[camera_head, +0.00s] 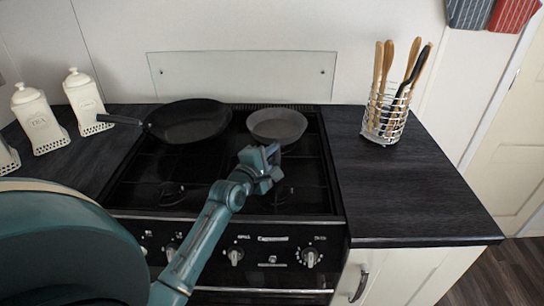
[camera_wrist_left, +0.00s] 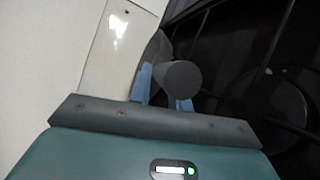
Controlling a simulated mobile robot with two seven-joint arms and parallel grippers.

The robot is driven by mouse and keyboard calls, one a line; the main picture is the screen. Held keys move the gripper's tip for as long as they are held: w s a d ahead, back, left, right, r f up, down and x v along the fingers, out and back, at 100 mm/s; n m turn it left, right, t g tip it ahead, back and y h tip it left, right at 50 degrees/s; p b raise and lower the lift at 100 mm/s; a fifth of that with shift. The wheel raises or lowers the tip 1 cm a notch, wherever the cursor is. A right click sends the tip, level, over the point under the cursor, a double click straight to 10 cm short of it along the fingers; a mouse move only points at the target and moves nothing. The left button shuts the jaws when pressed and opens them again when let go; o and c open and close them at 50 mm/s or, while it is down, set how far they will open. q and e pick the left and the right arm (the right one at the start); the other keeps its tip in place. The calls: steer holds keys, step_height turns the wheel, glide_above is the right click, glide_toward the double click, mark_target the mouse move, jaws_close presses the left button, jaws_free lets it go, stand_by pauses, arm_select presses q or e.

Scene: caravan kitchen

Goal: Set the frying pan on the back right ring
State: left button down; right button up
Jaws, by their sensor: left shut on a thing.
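A small grey frying pan (camera_head: 277,126) is over the back right of the black hob, and its bowl hides the ring there. My left gripper (camera_head: 268,157) is at the pan's near side, shut on its handle, which it mostly hides in the head view. In the left wrist view the round grey handle end (camera_wrist_left: 182,78) shows between the blue fingers of the left gripper (camera_wrist_left: 165,92). I cannot tell whether the pan touches the hob or hangs just above it. My right gripper is not in view.
A larger black pan (camera_head: 190,122) stands on the back left, its handle pointing left. The front of the hob (camera_head: 225,185) is free of pans. A utensil rack (camera_head: 384,117) stands on the right counter (camera_head: 420,190), and white canisters (camera_head: 40,118) are at left.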

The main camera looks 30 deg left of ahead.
arm_select(q)
steer(key=shift+r, duration=0.15)
steer(key=c, duration=1.7)
jaws_free()
steer(key=shift+f, duration=0.2)
steer(key=shift+c, duration=0.2)
steer(key=o, duration=0.4)
steer(key=shift+o, duration=0.2)
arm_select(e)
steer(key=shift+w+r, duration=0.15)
arm_select(q)
steer(key=shift+s, duration=0.1)
steer(key=shift+s+d, duration=0.1)
steer(key=shift+s, duration=0.2)
steer(key=s+r, duration=0.1)
steer(key=s, duration=1)
steer(key=shift+d+r, duration=0.15)
steer(key=shift+d, duration=0.15)
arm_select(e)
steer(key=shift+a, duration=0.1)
